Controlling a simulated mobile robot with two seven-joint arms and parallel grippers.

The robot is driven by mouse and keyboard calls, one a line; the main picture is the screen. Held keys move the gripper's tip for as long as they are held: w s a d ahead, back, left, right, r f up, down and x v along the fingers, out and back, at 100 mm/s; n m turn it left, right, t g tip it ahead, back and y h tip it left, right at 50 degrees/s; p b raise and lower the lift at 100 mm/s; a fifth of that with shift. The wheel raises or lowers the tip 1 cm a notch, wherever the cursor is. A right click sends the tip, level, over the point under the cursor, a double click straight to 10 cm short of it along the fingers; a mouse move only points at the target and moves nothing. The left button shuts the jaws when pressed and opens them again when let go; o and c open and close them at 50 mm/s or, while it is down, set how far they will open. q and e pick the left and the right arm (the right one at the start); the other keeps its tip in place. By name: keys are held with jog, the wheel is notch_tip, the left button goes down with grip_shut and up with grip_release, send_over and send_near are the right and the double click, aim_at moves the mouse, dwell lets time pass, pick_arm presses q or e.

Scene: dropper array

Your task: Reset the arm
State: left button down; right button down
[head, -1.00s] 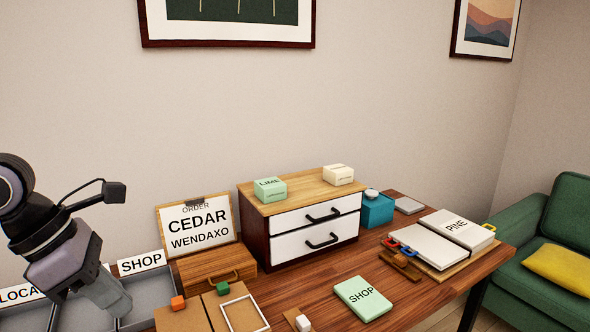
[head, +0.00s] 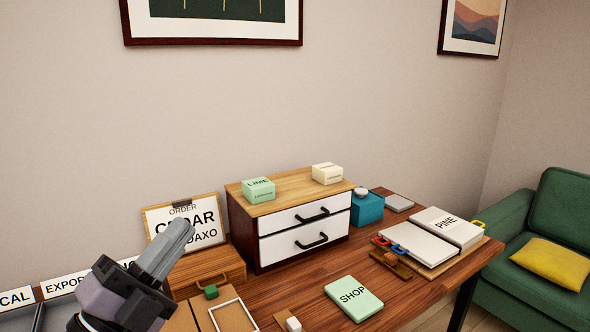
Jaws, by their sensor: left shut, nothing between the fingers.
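My left gripper (head: 178,240) is at the lower left in the head view, with its fingers shut together and nothing between them. It points up and to the right, in front of the order board (head: 199,212) on its clipboard, and hides part of the board's lettering. It also covers part of the wooden box (head: 218,268) below the board. My right gripper is not in view.
Labelled grey trays (head: 58,315) stand at the lower left. A white two-drawer cabinet (head: 303,238) carries a green LIME box (head: 259,190) and a cream box (head: 327,173). A green SHOP box (head: 353,298) lies on the wooden table (head: 283,289). A PINE binder (head: 447,226) lies at right.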

pick_arm(q)
jog(key=w+a+f+n+y, duration=0.2)
jog(key=a+f+n+y, duration=0.4)
jog(key=f+n+y, duration=0.55)
jog(key=s+a+f+n+g+y, duration=0.1)
jog(key=s+f+n+g, duration=0.1)
jog(key=f, duration=0.3)
jog(key=s+a+f+n+g+y, duration=0.1)
jog(key=s+f+n+g, duration=0.2)
jog(key=s+f+g, duration=0.1)
jog(key=s+a+f+n+g+y, duration=0.1)
jog(key=s+f+n+g+y, duration=0.1)
jog(key=f, duration=0.6)
jog(key=shift+s+a+f+n+g, duration=0.1)
jog(key=shift+s+a+n+g, duration=0.15)
jog(key=shift+s+g, duration=0.4)
jog(key=shift+s+a+n+g, duration=0.15)
jog(key=shift+s+n+g, duration=0.25)
jog(key=shift+s, duration=0.4)
jog(key=s+d+f+n+g+h, duration=0.15)
jog(key=s+f+g, duration=0.45)
jog(key=s, duration=0.6)
jog(key=w+d+f+t+h+p, duration=0.1)
jog(key=w+d+f+t, duration=0.2)
jog(key=w+f+t, duration=0.3)
jog(key=shift+w+f+t+h+p, duration=0.35)
jog(key=shift+f+h, duration=0.05)
jog(key=shift+f, duration=0.5)
